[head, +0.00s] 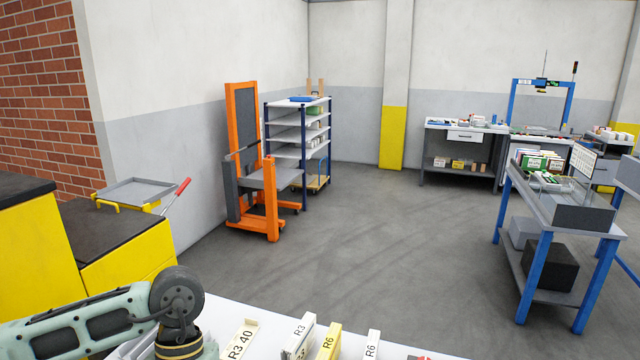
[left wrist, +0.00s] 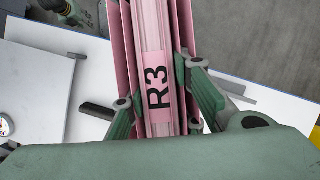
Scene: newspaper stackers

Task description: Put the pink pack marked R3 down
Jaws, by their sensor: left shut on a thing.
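The pink pack marked R3 (left wrist: 157,85) fills the middle of the left wrist view, with its black R3 label facing the camera. My left gripper (left wrist: 160,120) is shut on it, with a green finger on each side. Below the pack in that view is a white tabletop (left wrist: 60,85); the gap between pack and table cannot be judged. In the head view my left arm comes in at the lower left, and its gripper and the pink pack are hidden below the picture's edge. My right gripper is in neither view.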

